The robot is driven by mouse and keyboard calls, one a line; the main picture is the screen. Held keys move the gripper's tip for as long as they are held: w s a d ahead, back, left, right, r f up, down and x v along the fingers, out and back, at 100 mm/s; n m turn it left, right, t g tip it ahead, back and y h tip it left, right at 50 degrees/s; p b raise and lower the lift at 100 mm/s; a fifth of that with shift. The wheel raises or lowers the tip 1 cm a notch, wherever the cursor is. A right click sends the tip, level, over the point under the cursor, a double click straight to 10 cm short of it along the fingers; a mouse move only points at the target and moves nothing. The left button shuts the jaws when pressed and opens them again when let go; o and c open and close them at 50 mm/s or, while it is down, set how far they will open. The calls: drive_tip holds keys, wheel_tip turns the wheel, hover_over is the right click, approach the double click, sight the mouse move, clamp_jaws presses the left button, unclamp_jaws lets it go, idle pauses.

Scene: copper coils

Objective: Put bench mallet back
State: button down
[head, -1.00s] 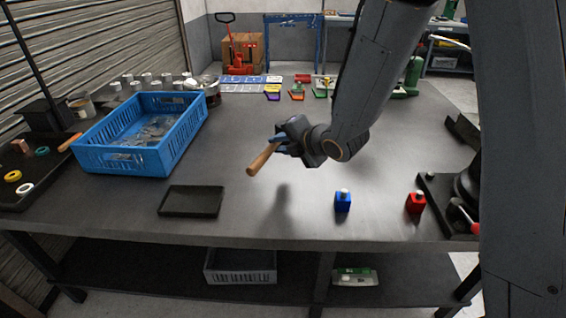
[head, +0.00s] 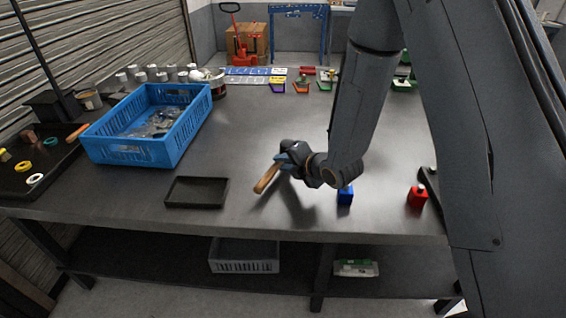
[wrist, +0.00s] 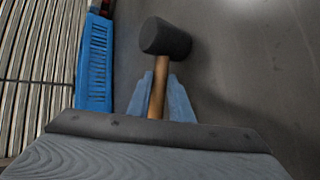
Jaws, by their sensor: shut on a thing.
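The bench mallet has a black head (wrist: 166,38) and a wooden handle (head: 266,180). My gripper (head: 281,164) is shut on the handle and holds it above the bench top, with a shadow below. In the wrist view the handle runs between the two blue fingers of my gripper (wrist: 159,95), and the head lies beyond them. In the head view the mallet head is hard to make out. A shallow black tray (head: 196,192) lies empty on the bench, to the left of the mallet.
A blue crate (head: 128,150) with clear bags stands at the left. A blue block (head: 345,197) and a red block (head: 417,198) stand at the right front. Bench between tray and blue block is clear.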

drive_tip(key=c, duration=1.9)
unclamp_jaws()
drive_tip(key=shift+o, duration=0.2)
drive_tip(key=b+v, duration=0.1)
drive_tip(key=v, duration=1.1)
drive_tip(key=shift+b, duration=0.35)
drive_tip(key=shift+s, duration=0.1)
